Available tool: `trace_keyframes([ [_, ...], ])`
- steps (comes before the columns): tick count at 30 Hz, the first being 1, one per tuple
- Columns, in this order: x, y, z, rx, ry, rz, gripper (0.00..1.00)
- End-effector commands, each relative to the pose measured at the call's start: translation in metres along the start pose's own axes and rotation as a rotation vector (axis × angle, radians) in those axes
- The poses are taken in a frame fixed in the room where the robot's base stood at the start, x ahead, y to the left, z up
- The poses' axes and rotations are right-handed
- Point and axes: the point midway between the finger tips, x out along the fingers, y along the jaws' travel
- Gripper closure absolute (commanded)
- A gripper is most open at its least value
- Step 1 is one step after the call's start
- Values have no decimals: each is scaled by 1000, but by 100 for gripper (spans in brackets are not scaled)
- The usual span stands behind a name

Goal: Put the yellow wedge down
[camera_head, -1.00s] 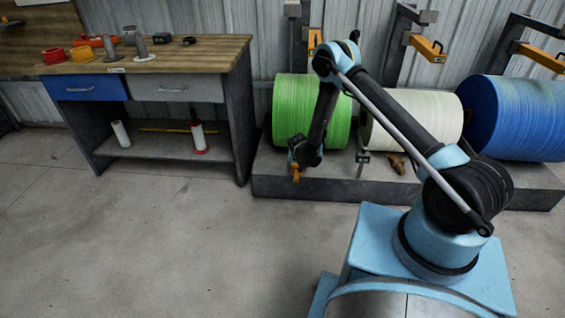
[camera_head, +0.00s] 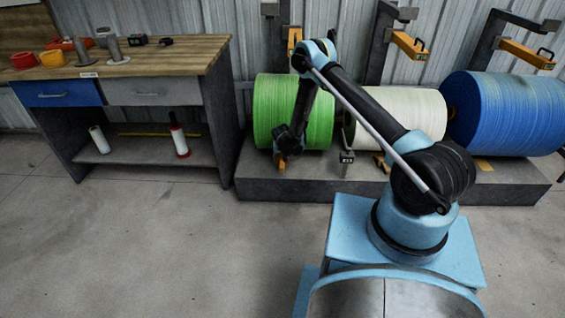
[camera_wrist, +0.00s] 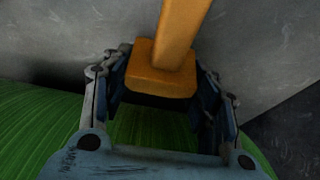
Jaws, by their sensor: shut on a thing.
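The yellow wedge (camera_wrist: 163,75), an orange-yellow block with a long bar rising from it, is between the fingers of my gripper (camera_wrist: 160,92) in the wrist view. My gripper is shut on it. In the head view my gripper (camera_head: 283,152) hangs in front of the green roll (camera_head: 268,110), low near the front of the grey platform (camera_head: 310,187). The wedge (camera_head: 282,165) shows there as a small orange patch below the fingers. I cannot tell whether it touches the platform.
A cream roll (camera_head: 420,112) and a blue roll (camera_head: 510,115) stand right of the green one. A small labelled post (camera_head: 346,163) stands right of my gripper. A yellow piece (camera_head: 484,165) lies by the blue roll. A workbench (camera_head: 150,65) is at left; the floor between is clear.

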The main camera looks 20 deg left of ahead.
Motion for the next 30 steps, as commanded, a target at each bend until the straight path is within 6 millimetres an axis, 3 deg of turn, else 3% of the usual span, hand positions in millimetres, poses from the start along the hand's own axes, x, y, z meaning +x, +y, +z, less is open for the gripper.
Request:
trace_keyframes([
  [6,20,-16,14,-16,0,-6,76],
  [17,23,-18,16,-18,0,-7,76],
  [18,22,-18,16,-18,0,-7,36],
  [20,22,-18,16,-18,0,-7,25],
  [30,22,-18,16,-18,0,-7,25],
])
